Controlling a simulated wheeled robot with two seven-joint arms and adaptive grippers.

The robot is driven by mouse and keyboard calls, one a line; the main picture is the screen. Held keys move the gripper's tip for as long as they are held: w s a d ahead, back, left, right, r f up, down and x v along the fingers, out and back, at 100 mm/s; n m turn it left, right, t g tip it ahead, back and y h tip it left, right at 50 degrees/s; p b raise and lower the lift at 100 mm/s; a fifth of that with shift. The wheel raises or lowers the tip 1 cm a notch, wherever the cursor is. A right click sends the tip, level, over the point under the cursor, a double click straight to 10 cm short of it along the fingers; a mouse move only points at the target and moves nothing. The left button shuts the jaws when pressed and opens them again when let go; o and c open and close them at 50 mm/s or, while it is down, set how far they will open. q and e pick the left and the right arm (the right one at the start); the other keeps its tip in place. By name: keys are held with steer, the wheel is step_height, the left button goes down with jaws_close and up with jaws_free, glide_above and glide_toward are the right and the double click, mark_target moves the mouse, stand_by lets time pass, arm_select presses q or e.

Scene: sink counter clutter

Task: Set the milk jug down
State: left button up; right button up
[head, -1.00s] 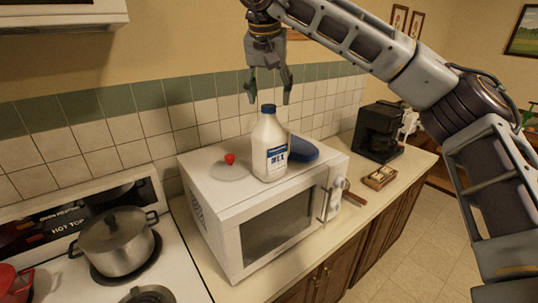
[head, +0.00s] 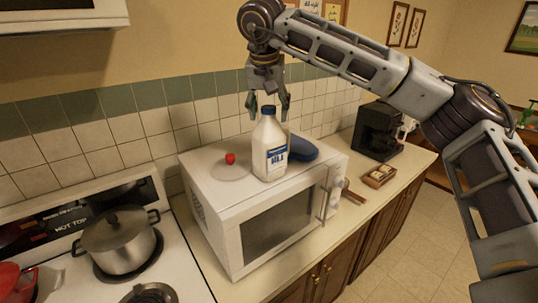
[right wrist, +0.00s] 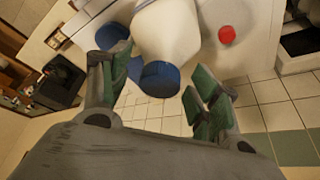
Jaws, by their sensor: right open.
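The milk jug (head: 271,148) is white with a blue cap and a blue label. It stands upright on top of the white microwave (head: 222,203). My right gripper (head: 267,106) is open just above and around the level of the jug's cap, fingers pointing down. In the right wrist view the jug (right wrist: 166,38) shows with its blue cap (right wrist: 160,78) between the spread fingers of my right gripper (right wrist: 162,92). No finger clearly touches it. My left gripper is not in view.
On the microwave, a small red object (head: 230,158) lies left of the jug and a blue item (head: 302,149) behind it. A pot (head: 116,240) sits on the stove at left. A black coffee maker (head: 378,131) and a small box (head: 379,176) stand on the counter at right.

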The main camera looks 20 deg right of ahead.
steer(key=c, duration=1.2)
jaws_close()
steer(key=shift+s, duration=0.15)
steer(key=shift+f, duration=0.1)
steer(key=shift+a, duration=0.1)
